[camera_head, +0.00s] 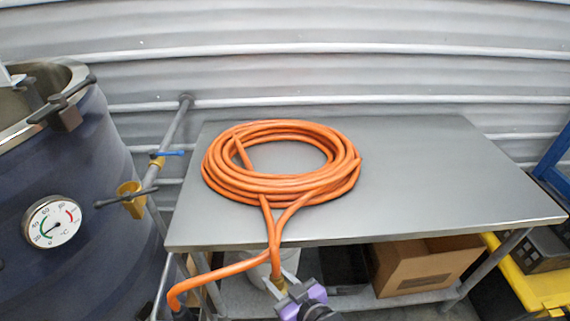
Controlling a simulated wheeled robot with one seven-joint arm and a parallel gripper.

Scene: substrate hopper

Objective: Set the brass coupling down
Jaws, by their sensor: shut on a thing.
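The brass coupling (278,283) shows as a small yellowish piece at the end of the orange hose (282,187), low in the head view. My gripper (279,279) is shut on it, with one grey finger on each side. My gripper partly hides the coupling. In the picture it lies below the front edge of the grey table (450,180). The hose lies coiled on the left half of the table, and two lengths run forward over the front edge. One leads to my gripper; the other hangs to the left, its dark end near the picture's bottom.
The right half of the tabletop is clear. A dark blue tank with a dial gauge (52,222) and valves stands at left. A pipe with a blue-handled valve (167,154) runs beside the table. Below are a cardboard box (425,265) and a pale bucket; yellow and grey crates stand right.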

